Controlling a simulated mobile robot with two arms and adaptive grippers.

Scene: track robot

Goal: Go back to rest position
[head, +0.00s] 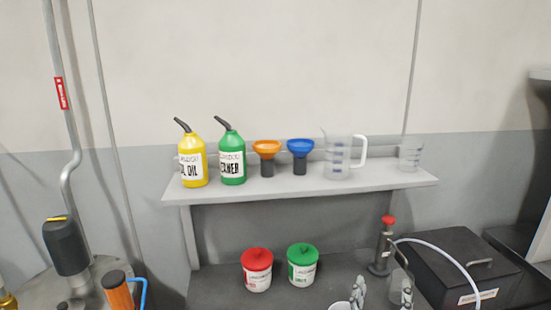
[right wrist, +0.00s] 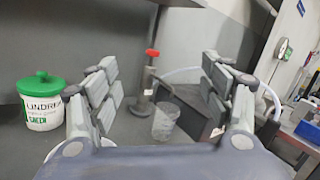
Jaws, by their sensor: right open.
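My right gripper (head: 381,285) shows at the bottom of the head view, low in front of the bench. In the right wrist view its two grey segmented fingers (right wrist: 160,88) stand wide apart with nothing between them. Beyond the fingers are a clear beaker (right wrist: 164,122) and a dark stand with a red top (right wrist: 150,80); neither is held. The clear beaker also shows beside the gripper in the head view (head: 398,288). My left gripper is not in view.
A wall shelf (head: 300,187) holds a yellow bottle (head: 192,167), a green bottle (head: 231,160), two funnels and clear jugs. Below are red-lidded (head: 257,270) and green-lidded (head: 302,265) tubs. A black box (head: 460,265) with a hose stands right.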

